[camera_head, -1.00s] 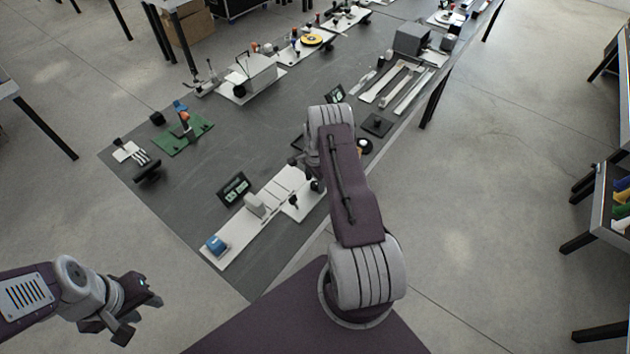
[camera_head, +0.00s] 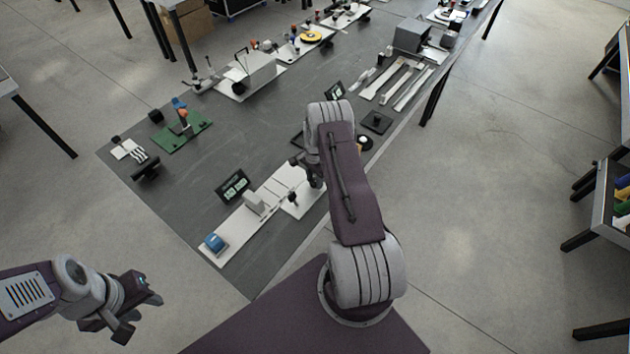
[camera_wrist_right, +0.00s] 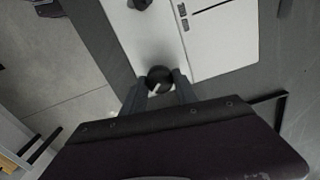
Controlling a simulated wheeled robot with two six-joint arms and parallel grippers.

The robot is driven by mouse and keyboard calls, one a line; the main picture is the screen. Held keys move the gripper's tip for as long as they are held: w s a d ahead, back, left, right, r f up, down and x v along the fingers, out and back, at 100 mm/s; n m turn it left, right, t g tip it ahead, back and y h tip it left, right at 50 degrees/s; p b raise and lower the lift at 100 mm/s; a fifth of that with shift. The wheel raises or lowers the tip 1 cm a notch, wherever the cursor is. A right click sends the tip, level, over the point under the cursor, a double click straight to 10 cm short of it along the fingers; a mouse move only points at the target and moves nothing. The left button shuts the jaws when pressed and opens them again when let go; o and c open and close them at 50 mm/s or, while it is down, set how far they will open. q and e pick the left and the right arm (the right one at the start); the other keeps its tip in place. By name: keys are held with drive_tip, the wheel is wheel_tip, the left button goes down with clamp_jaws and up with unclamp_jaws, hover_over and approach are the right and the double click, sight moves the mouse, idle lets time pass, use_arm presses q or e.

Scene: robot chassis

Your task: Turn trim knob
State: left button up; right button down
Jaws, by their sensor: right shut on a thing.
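The trim knob (camera_wrist_right: 159,76) is a small dark round knob near the edge of a white panel (camera_wrist_right: 215,48) in the right wrist view. The fingers of my right gripper (camera_wrist_right: 158,83) are on either side of it and shut on it. In the head view my right gripper (camera_head: 316,184) is down at the right end of the white panel strip (camera_head: 236,236), and the knob is hidden there. My left gripper (camera_head: 141,314) is away from the table at the lower left, with its fingers apart and empty.
A black knob or lever (camera_head: 293,197) and a grey-white block (camera_head: 254,202) stand on the panel near my right gripper. A blue part (camera_head: 214,242) sits at its left end. A dark display (camera_head: 232,186) stands behind.

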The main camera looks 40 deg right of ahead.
sight(315, 181)
drive_tip(key=n+b, duration=0.2)
drive_tip(key=n, duration=0.2)
drive_tip(key=shift+f, duration=0.15)
drive_tip(key=shift+n+b, duration=0.95)
drive_tip(key=shift+n, duration=0.65)
drive_tip(key=c, duration=0.9)
unclamp_jaws()
drive_tip(key=shift+r, duration=0.2)
drive_tip(key=shift+c, duration=0.2)
wheel_tip(315, 181, up, 9)
drive_tip(key=shift+a+r+b, duration=0.1)
drive_tip(key=shift+b, duration=0.65)
